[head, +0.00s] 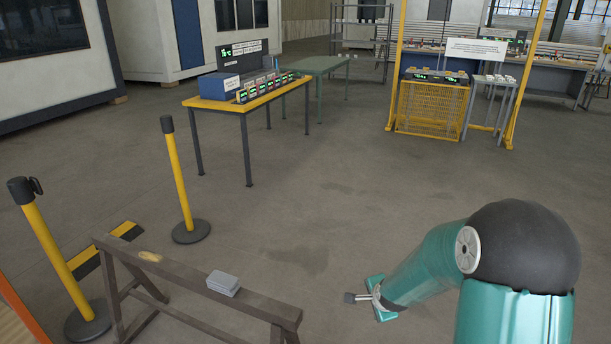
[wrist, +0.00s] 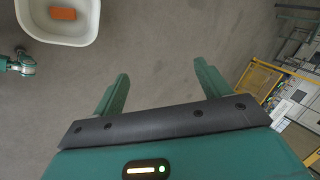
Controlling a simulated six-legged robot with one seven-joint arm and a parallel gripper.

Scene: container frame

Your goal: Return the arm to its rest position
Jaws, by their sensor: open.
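My arm reaches down from the right side of the head view, its green forearm bent toward the floor. My gripper (head: 372,299) shows small at its end, above bare floor and to the right of the wooden trestle. In the wrist view my gripper (wrist: 162,71) has its two green fingers spread wide apart. Only grey floor shows between them, and nothing is held.
A brown trestle (head: 185,289) with a grey block (head: 223,283) stands at front left, beside yellow posts (head: 179,178). A yellow table (head: 240,103) stands behind. A white tub (wrist: 57,36) holds an orange block (wrist: 62,14). The middle floor is clear.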

